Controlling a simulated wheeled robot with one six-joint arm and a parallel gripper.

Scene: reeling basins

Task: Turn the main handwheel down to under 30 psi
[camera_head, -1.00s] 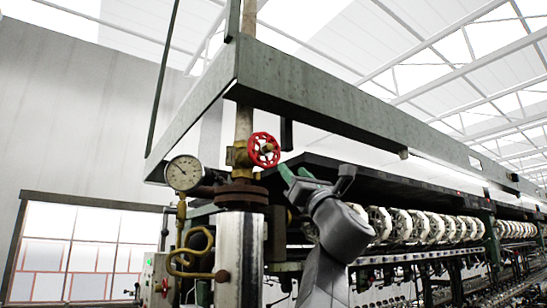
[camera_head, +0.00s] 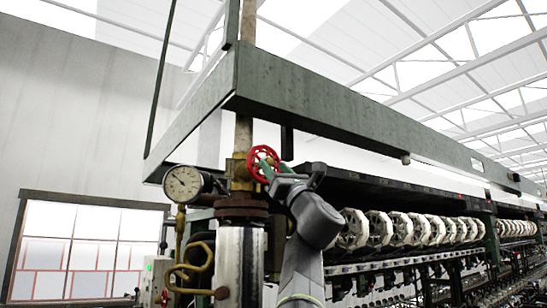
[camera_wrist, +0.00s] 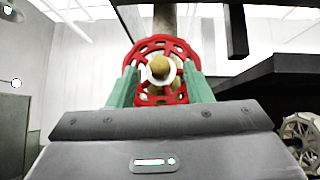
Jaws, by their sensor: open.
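The red main handwheel (camera_head: 262,160) sits on a brass valve at the vertical pipe. In the wrist view the handwheel (camera_wrist: 182,52) is straight ahead, with its brass hub in the middle. My gripper (camera_head: 277,172) is open at the wheel's lower right in the head view. In the wrist view its green fingers (camera_wrist: 160,82) stand on either side of the wheel's lower part; I cannot tell whether they touch the rim. The round pressure gauge (camera_head: 183,184) is left of the valve; its numbers are too small to read.
A green steel beam (camera_head: 330,100) runs overhead, with a dark ledge (camera_head: 400,184) below it to the right. White reels (camera_head: 400,228) line the machine at right. A curled brass tube (camera_head: 190,270) hangs below the gauge, beside a silver cylinder (camera_head: 240,265).

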